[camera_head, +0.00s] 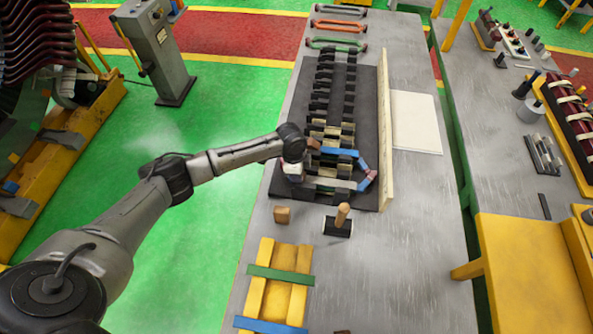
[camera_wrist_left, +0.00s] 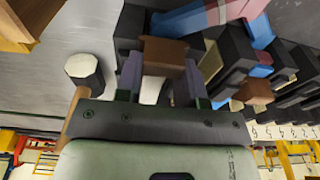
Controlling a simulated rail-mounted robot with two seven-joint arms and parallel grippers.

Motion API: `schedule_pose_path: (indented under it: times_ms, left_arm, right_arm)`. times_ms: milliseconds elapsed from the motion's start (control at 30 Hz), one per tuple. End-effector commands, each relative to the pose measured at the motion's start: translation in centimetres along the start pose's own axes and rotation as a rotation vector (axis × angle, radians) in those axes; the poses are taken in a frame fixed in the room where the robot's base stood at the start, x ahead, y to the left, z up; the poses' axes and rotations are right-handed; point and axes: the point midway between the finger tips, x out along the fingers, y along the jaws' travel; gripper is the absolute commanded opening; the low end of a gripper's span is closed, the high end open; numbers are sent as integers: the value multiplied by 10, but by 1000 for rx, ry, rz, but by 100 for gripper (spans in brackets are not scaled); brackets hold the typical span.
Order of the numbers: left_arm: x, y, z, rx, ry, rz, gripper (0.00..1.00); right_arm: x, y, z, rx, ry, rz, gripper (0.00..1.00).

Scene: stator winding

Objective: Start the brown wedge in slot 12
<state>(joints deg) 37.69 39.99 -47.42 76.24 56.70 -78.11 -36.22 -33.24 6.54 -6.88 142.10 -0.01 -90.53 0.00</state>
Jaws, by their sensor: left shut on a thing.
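My left gripper (camera_wrist_left: 160,85) is shut on a brown wedge (camera_wrist_left: 165,52), held between its two fingers in the left wrist view. In the head view the gripper (camera_head: 293,172) is over the left edge of the dark slotted stator core (camera_head: 322,188), near its front end. The held wedge's far end is close to the dark core teeth; I cannot tell whether it touches them or sits in a slot. Another brown piece (camera_wrist_left: 255,92) shows among the teeth in the wrist view. My right gripper is not in view.
A blue coil piece (camera_head: 340,152) with red parts lies across the core's front. A mallet (camera_head: 341,217) and a small brown block (camera_head: 282,214) stand in front of the core. A yellow frame (camera_head: 278,285) is nearer. A pale upright board (camera_head: 385,130) borders the right side.

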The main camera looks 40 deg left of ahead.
Motion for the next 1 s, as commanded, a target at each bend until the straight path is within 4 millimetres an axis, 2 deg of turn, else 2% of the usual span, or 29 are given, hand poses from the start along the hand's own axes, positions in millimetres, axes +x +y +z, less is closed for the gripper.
schedule_pose_path:
  times_ms: [233, 267, 567, 1000]
  left_arm:
    - [1, 0, -6, 1, 0, 1, 12]
    - [1, 1, -6, 1, 0, 1, 37]
    - [1, 2, -7, 3, 3, 3, 65]
    - [-1, 3, -8, 4, 5, 5, 65]
  right_arm:
    - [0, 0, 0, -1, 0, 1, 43]
    - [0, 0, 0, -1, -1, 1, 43]
    - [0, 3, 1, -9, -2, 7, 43]
    - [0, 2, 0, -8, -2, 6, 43]
